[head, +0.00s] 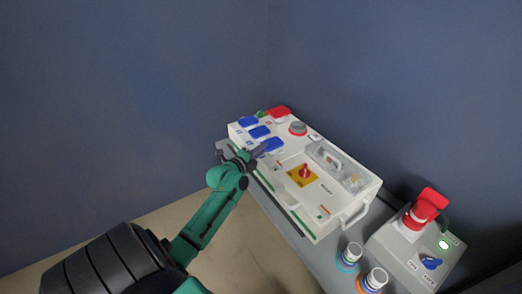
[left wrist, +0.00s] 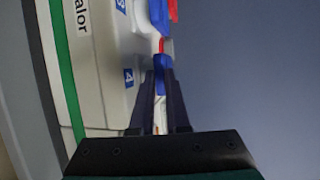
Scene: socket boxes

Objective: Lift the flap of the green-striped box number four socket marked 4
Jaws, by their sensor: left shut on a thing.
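The green-striped white box (head: 330,213) stands on a grey bench, with a row of blue socket flaps along its left part. The blue flap (head: 273,144) nearest my left gripper (head: 258,154) is at the near end of that row. In the left wrist view a blue "4" label is beside this blue flap (left wrist: 161,65), and the two dark fingers of my left gripper (left wrist: 160,90) are closed about it. The flap's exact angle is hard to tell. The fingers partly hide the flap and its socket. My right gripper is not in view.
Two more blue flaps (head: 259,131) and a red flap (head: 280,111) lie farther along. The box also has a red-on-yellow switch (head: 304,173) and a carry handle (head: 355,214). A grey box with a red plug (head: 426,207) and two capped cylinders (head: 349,257) stand at right.

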